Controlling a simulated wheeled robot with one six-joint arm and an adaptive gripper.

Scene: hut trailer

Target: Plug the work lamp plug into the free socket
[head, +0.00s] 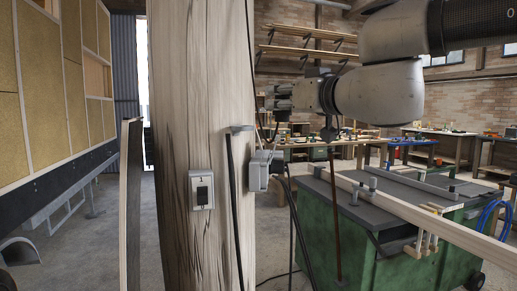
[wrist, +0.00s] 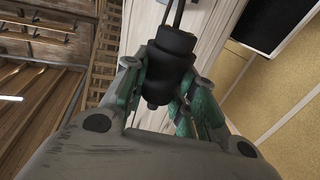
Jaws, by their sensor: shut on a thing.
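My gripper (head: 282,97) is raised beside the wooden post in the head view, with its fingers pointing left. In the wrist view its green-padded fingers (wrist: 165,95) are shut on a black plug (wrist: 172,55), with dark cable running off the top of the picture. The plug's pins cannot be made out. A pale plate with a dark insert (head: 201,190) is on the post's front face, below and left of my gripper. A grey box (head: 259,171) is on the post's right side, below my gripper. I cannot tell which of these is the free socket.
The thick wooden post (head: 178,120) fills the left middle of the head view. A green bench cabinet (head: 360,235) with a grey top, clamps and long boards stands at right. Clear floor shows at lower left.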

